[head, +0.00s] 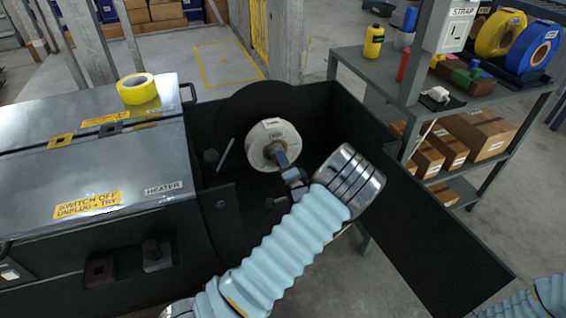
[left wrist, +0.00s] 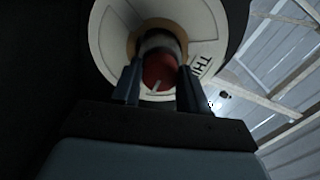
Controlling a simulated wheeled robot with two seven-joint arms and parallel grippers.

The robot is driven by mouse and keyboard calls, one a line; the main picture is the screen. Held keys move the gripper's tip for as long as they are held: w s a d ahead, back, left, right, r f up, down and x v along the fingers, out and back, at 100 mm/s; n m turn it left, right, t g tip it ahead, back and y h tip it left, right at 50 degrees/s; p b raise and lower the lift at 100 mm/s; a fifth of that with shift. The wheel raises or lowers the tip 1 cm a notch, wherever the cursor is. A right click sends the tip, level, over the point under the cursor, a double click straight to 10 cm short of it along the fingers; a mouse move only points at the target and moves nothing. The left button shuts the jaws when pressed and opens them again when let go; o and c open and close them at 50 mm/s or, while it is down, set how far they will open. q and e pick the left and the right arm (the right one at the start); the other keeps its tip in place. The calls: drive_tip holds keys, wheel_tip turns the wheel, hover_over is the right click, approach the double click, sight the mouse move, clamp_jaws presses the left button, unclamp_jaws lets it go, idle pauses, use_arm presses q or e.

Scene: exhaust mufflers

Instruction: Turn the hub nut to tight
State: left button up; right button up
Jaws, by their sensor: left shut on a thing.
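A white roll (head: 265,133) with a printed label sits on a spindle inside the dark open housing, in the head view. My left gripper (head: 280,155) reaches to the roll's hub from the front. In the left wrist view, the two fingers of my left gripper (left wrist: 158,82) are closed on either side of the red-faced hub nut (left wrist: 158,69) at the centre of the white roll (left wrist: 108,40). A pale line shows on the red face. In the head view the gripper hides the nut. My right gripper is out of view; only part of that arm shows at bottom right.
A metal cabinet (head: 80,165) with a yellow tape roll (head: 137,88) stands left. A dark panel (head: 430,215) of the housing extends right of my left arm. A grey shelf (head: 365,68) with bottles, coloured reels and cardboard boxes (head: 475,132) stands at right.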

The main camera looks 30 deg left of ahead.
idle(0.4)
use_arm(q)
drive_tip(key=o, duration=1.1)
drive_tip(key=shift+c, duration=0.2)
drive_tip(key=shift+d, duration=0.1)
drive_tip(key=v, duration=1.3)
drive_tip(key=shift+s+d+b, duration=0.2)
drive_tip(key=shift+s+b, duration=0.1)
